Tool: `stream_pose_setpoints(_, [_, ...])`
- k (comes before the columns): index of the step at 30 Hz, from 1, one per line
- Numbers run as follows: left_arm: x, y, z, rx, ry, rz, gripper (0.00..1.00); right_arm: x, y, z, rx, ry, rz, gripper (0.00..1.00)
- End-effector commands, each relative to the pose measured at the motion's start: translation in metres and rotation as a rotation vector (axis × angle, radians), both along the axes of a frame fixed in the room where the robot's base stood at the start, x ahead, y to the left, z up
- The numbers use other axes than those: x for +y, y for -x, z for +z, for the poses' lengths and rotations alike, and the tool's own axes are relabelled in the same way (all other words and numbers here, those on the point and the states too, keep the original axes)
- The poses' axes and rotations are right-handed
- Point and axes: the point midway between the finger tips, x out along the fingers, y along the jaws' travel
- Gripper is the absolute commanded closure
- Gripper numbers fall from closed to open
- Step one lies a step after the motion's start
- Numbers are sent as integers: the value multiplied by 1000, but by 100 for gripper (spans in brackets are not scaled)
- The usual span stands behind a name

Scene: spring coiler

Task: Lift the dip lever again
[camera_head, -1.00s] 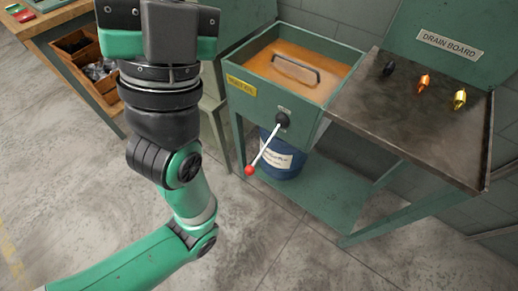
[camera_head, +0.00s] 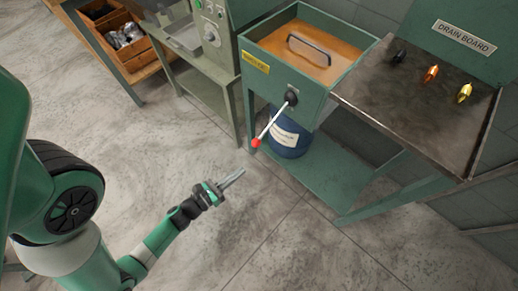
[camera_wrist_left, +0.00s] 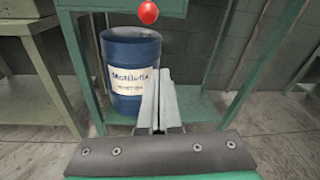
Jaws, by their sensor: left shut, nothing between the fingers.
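The dip lever (camera_head: 271,124) is a metal rod with a red ball knob (camera_head: 256,142). It hangs down and to the left from a black pivot on the front of the green dip tank (camera_head: 278,83). In the left wrist view the red knob (camera_wrist_left: 148,12) shows at the top, above the fingers. My left gripper (camera_head: 235,177) is shut and empty, below and left of the knob and apart from it. In the wrist view its closed fingers (camera_wrist_left: 164,75) point toward the blue drum. The right gripper is not in view.
A blue drum (camera_head: 289,140) stands on the shelf under the tank, and also shows in the wrist view (camera_wrist_left: 130,65). The drain board (camera_head: 415,110) with several small coloured pieces is at the right. A grey-green machine (camera_head: 209,40) stands left of the tank. Floor before the tank is clear.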

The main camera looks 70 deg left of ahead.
Motion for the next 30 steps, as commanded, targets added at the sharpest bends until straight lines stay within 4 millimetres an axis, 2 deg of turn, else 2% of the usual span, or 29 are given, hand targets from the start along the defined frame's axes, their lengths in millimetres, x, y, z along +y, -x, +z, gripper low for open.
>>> stream_pose_setpoints(1, [1,6,-1,9,10,23,100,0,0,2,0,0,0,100])
stream_pose_setpoints(10, [5,6,0,4,7,34,100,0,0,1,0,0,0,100])
stream_pose_setpoints(17, [10,-2,-2,-2,-1,32,100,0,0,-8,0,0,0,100])
stream_pose_setpoints(22, [16,-23,-7,-2,5,24,100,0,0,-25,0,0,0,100])
stream_pose_setpoints(25, [25,-45,-8,-2,4,26,100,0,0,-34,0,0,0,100])
stream_pose_setpoints(30, [42,-79,-9,0,5,31,100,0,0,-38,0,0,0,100])
